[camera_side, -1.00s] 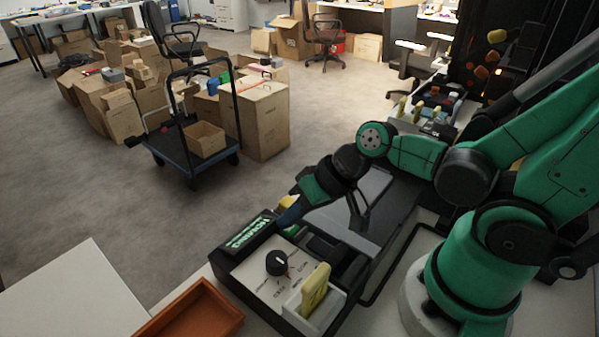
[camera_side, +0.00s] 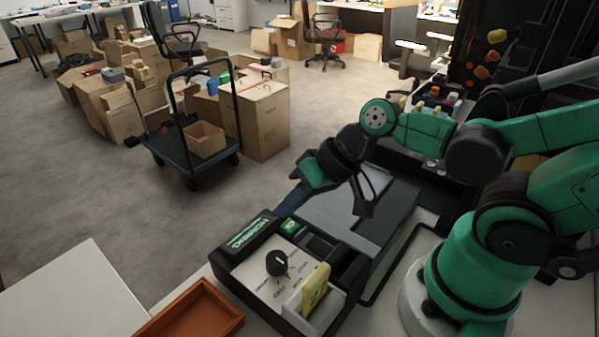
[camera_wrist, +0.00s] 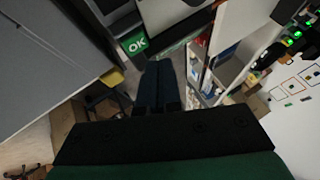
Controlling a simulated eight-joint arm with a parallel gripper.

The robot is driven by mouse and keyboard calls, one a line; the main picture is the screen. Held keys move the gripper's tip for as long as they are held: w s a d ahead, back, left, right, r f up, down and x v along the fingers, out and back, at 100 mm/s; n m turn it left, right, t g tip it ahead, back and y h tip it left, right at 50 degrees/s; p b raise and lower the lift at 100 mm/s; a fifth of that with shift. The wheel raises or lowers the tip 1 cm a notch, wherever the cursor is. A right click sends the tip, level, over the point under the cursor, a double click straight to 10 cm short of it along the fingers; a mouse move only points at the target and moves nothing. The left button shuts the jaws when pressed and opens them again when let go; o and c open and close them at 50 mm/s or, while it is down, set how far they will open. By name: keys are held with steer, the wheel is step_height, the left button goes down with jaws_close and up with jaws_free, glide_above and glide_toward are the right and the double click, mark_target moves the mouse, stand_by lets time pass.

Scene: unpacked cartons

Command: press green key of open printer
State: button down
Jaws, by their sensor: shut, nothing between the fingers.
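The printer (camera_side: 232,278) is a dark machine on the light table in the side view, with a pale control panel, a black knob (camera_side: 277,263) and a grey flat top (camera_side: 340,222). Its green key (camera_side: 290,227) shows uncovered, beside the dark label block. In the wrist view the green key (camera_wrist: 135,43) reads "OK" and lies just up and left of my fingertips. My gripper (camera_side: 286,208) is shut and empty, its blue fingers above the key and apart from it. The fingers also show in the wrist view (camera_wrist: 160,66).
A yellow block (camera_side: 315,289) stands in a pale holder at the printer's near end. An orange-brown tray (camera_side: 193,312) lies to its left.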

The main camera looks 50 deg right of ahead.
mark_target(294, 226)
steer(key=shift+r, duration=2.05)
steer(key=shift+d, duration=0.1)
steer(key=c, duration=1.4)
jaws_free()
steer(key=d+h, duration=0.1)
steer(key=w+d+h, duration=0.1)
steer(key=d, duration=0.1)
steer(key=d+n+h, duration=0.1)
steer(key=shift+w+d+f+t+h, duration=0.1)
steer(key=shift+w+d+t+h, duration=0.2)
steer(key=shift+t, duration=0.1)
steer(key=o, duration=1.1)
steer(key=d+r+m+g+h, duration=0.1)
steer(key=d+r+g+h, duration=0.1)
steer(key=d, duration=0.5)
steer(key=shift+r+m+h, duration=0.2)
steer(key=shift+m+h, duration=0.1)
steer(key=shift+h, duration=0.3)
steer(key=o, duration=0.3)
steer(key=s+d+r+m+g+h, duration=0.2)
steer(key=d+r+m+g, duration=0.2)
steer(key=d, duration=0.4)
steer(key=shift+s+d+g, duration=0.4)
steer(key=shift+g, duration=0.4)
steer(key=s+d+r+m+g, duration=0.5)
steer(key=d+r+g, duration=0.1)
steer(key=d, duration=0.1)
steer(key=x, duration=1)
steer(key=shift+s, duration=0.3)
steer(key=shift+a, duration=0.1)
